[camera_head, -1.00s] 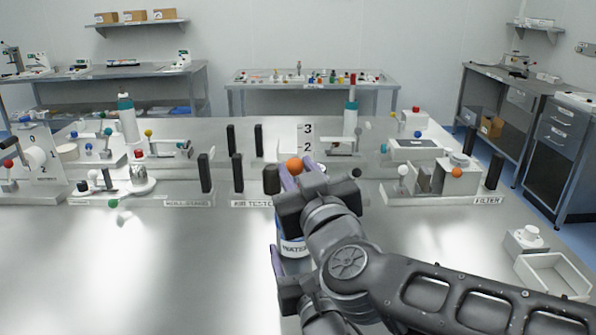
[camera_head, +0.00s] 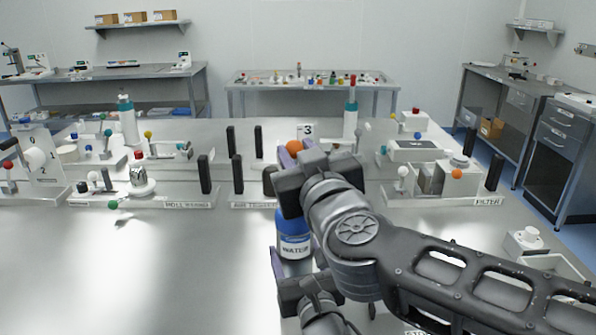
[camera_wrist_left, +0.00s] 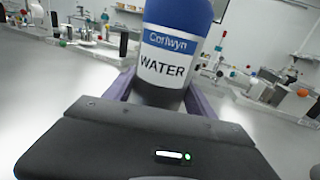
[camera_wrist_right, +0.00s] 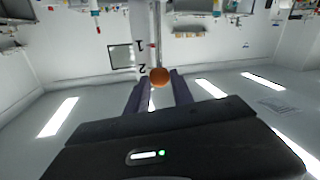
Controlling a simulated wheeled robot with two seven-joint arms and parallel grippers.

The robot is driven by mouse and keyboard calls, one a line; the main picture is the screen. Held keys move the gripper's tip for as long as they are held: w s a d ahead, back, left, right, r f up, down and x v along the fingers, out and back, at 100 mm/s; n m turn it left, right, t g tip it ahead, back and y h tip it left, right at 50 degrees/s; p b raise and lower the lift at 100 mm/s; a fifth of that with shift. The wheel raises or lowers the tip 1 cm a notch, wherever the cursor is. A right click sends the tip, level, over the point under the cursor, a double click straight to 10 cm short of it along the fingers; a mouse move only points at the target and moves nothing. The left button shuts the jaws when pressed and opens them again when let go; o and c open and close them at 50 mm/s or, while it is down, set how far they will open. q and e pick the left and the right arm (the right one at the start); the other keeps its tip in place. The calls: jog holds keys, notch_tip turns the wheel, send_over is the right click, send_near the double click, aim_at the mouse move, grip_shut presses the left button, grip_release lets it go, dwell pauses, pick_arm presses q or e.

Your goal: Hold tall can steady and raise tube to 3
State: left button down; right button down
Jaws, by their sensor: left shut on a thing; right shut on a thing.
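The tall blue can (camera_head: 294,232) with a white WATER label stands upright at the bench middle; its upper part is hidden behind my right gripper. My left gripper (camera_head: 284,268) is shut on the can low down, and its fingers flank the can (camera_wrist_left: 172,60) in the left wrist view. My right gripper (camera_head: 295,155) is above the can, shut on the orange ball (camera_head: 294,147). The ball also shows between the fingers in the right wrist view (camera_wrist_right: 159,76). The white scale (camera_head: 308,130) stands behind it, with the 3 a little above the ball. The tube itself cannot be made out.
Black posts (camera_head: 237,173) stand left of the can, beside other bench devices. The filter unit (camera_head: 446,178) is to the right. A white tray (camera_head: 552,268) is at the right edge, partly behind my right arm. The left front of the bench is clear.

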pick_arm(q)
jog(key=shift+a+f, duration=0.1)
jog(key=shift+f, duration=0.35)
pick_arm(e)
notch_tip(320, 180, up, 7)
jog(key=shift+r, duration=0.15)
jog(key=shift+s, duration=0.1)
jog(key=c, duration=1.1)
grip_release()
jog(key=v, duration=1.2)
pick_arm(q)
jog(key=shift+r+p, duration=0.45)
pick_arm(e)
jog(key=shift+r, duration=0.25)
pick_arm(q)
jog(key=shift+c, duration=1.2)
grip_release()
jog(key=shift+w+r, duration=0.1)
